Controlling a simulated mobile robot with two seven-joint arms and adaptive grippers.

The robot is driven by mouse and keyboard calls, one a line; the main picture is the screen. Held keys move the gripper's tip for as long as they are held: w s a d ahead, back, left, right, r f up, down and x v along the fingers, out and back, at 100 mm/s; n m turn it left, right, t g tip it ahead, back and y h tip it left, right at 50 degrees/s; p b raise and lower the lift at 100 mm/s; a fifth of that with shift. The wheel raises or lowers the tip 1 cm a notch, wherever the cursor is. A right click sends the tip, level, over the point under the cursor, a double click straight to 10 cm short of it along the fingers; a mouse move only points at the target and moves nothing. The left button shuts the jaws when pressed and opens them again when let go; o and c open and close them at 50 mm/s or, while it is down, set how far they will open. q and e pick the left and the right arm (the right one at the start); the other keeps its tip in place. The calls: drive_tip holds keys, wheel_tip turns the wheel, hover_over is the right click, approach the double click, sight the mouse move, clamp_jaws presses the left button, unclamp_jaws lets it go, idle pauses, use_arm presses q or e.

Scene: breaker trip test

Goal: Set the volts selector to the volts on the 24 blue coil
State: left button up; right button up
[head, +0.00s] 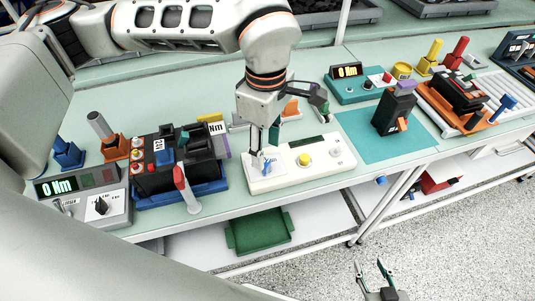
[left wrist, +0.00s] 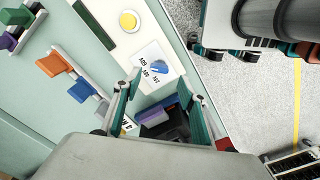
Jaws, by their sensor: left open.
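The volts selector is a blue pointer knob (head: 265,168) on a white plate at the left end of a cream tester box (head: 322,166). The left wrist view also shows the knob (left wrist: 159,68), with small printed numbers around it, too small to read surely. My left gripper (head: 262,152) points down at the knob; its open fingers (left wrist: 160,78) stand on either side of the knob in the wrist picture. Contact cannot be told. My right gripper (head: 370,266) is open and empty, low in front of the bench.
A black breaker in a blue tray (head: 182,197), a red-tipped handle (head: 183,184) and a grey Nm meter (head: 83,205) stand left of the tester. A teal Nm meter (head: 360,87) and teal mat (head: 420,146) are to the right. A blue holder (head: 67,153) stands far left.

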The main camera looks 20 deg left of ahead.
sight(267, 163)
use_arm(q)
wheel_tip(267, 163, down, 4)
drive_tip(key=shift+r, duration=0.2)
drive_tip(key=shift+f, duration=0.5)
drive_tip(key=shift+w, duration=0.1)
use_arm(e)
drive_tip(key=shift+w+r, duration=0.45)
drive_tip(key=shift+r, duration=0.2)
use_arm(q)
drive_tip(key=c, duration=1.1)
use_arm(e)
drive_tip(key=shift+s+f, duration=0.15)
drive_tip(key=shift+f, duration=0.1)
